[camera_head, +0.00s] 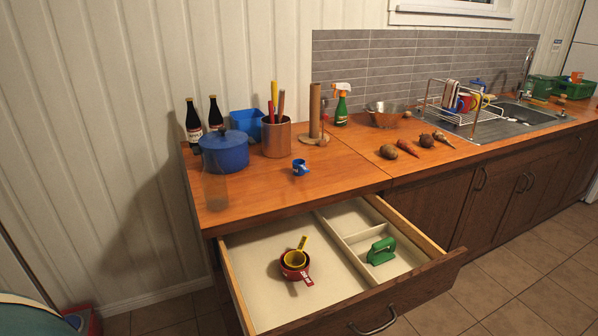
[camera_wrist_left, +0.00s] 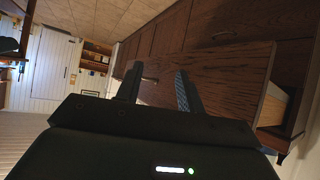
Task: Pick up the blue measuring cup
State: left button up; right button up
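The small blue measuring cup (camera_head: 300,167) stands on the wooden countertop (camera_head: 340,175), near its front edge and behind the open drawer (camera_head: 250,285). A yellow measuring cup (camera_head: 294,258) sits in a red measuring cup (camera_head: 296,272) on the drawer's left floor. My left gripper (camera_wrist_left: 157,78) shows only in its wrist view. Its two dark fingers stand apart with nothing visible between them, and wooden cabinet fronts lie beyond. The blue cup is not visible in that view. Neither gripper shows in the head view.
A blue pot (camera_head: 224,152), a utensil holder (camera_head: 276,138) and a paper-roll stand (camera_head: 315,112) stand behind the cup. Vegetables (camera_head: 407,147) lie further right. The counter around the cup is clear.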

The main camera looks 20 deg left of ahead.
aim_at(299, 167)
jog(key=u, duration=0.3)
jog(key=i+l+u, duration=0.15)
jog(key=l+u, duration=1.05)
jog(key=l, duration=0.75)
jog(key=i, duration=0.05)
